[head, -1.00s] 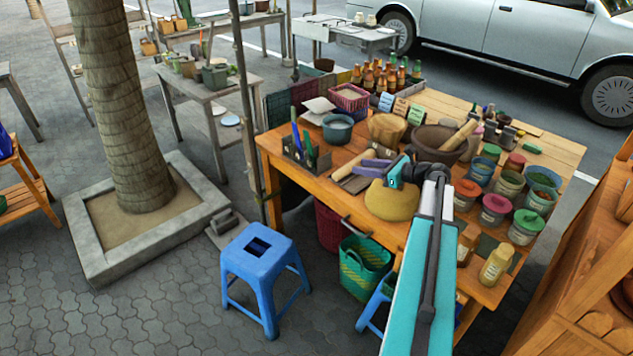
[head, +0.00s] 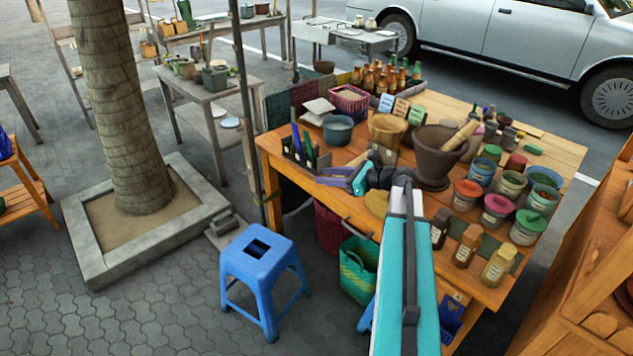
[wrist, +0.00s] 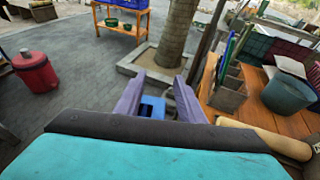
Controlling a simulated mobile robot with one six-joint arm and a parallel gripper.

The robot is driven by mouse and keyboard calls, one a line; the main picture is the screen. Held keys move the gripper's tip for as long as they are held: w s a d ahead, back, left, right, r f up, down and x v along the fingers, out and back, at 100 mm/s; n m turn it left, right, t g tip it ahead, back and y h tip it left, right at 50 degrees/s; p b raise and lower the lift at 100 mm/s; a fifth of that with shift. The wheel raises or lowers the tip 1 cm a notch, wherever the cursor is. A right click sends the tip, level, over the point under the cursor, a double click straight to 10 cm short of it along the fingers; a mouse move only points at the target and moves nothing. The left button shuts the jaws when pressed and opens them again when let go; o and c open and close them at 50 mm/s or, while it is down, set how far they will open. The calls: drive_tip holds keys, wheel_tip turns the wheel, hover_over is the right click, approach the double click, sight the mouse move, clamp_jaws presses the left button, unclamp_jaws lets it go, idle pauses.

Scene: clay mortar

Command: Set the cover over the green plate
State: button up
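My gripper (head: 337,177) is over the front left edge of the wooden table, pointing left. In the wrist view its two purple fingers (wrist: 158,92) stand apart with nothing between them. A tan, rounded thing (head: 377,203), which looks like the cover, shows just below and in front of my gripper. My arm hides most of it, and the gripper is not touching it as far as I can see. I cannot make out a green plate for certain. A flat dark green piece (head: 487,244) lies behind the small bottles at the front right.
A dark mortar (head: 435,160) with a pestle, a wooden bowl (head: 387,130) and several lidded jars crowd the table. A blue-grey pot (head: 338,130) and a tool holder (head: 303,152) stand at the left. A blue stool (head: 262,262) is on the paving.

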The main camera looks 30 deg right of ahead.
drive_tip(key=shift+n+y, duration=0.3)
drive_tip(key=shift+w+a+f, duration=0.1)
drive_tip(key=shift+a, duration=1)
drive_tip(key=shift+w+a+f, duration=0.1)
drive_tip(key=shift+a, duration=1)
drive_tip(key=shift+a, duration=0.1)
